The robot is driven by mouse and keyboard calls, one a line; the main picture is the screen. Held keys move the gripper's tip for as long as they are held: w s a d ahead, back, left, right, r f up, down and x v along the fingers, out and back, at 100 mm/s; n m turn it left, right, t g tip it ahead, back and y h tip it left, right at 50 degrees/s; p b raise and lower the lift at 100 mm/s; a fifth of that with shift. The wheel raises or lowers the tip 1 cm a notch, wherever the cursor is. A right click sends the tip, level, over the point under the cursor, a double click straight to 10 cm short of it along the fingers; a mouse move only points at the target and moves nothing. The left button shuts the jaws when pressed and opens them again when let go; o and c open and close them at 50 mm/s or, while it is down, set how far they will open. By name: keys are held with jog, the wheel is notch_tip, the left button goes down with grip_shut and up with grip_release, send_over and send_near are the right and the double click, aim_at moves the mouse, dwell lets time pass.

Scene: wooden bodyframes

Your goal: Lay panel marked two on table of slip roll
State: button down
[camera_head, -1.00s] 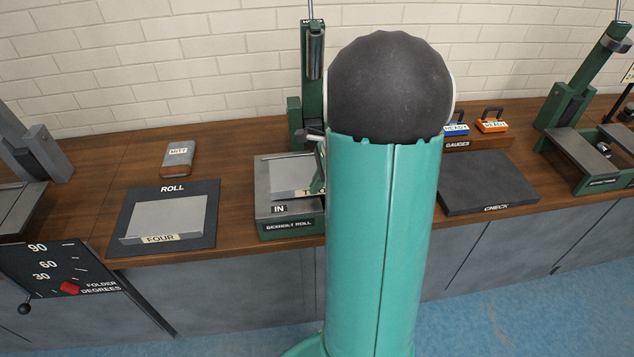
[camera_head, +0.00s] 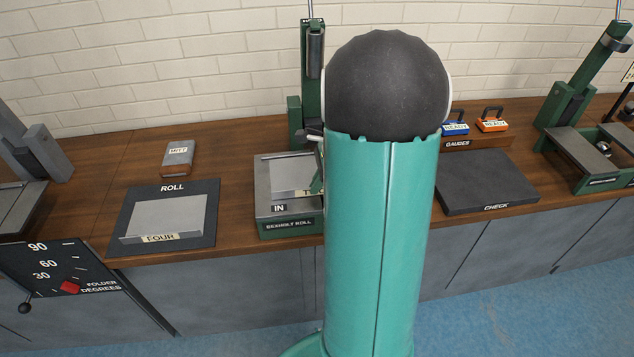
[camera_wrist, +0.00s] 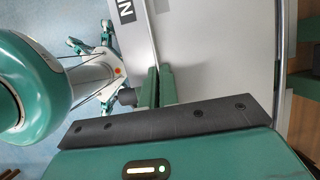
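The light grey panel (camera_head: 290,177) lies on or just over the table of the green slip roll (camera_head: 288,226), behind its IN label. The panel's front label is mostly hidden; only a "T" shows. In the wrist view the panel (camera_wrist: 215,50) is a flat pale sheet. My gripper (camera_wrist: 157,88) is at the panel's front edge, its two green fingers close together on either side of that edge, apparently shut on it. In the head view my arm hides most of my gripper and the panel's right part.
A panel marked FOUR (camera_head: 165,218) lies on the black ROLL mat (camera_head: 205,238) at left, with a MITT block (camera_head: 178,158) behind. The dark CHECK plate (camera_head: 487,182) and the GAUGES rack (camera_head: 480,142) are at right.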

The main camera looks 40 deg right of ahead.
jog(key=c, duration=2.1)
grip_release()
jog(key=o, duration=1.1)
jog(key=shift+c, duration=0.2)
jog(key=shift+r, duration=0.15)
jog(key=shift+r, duration=3.35)
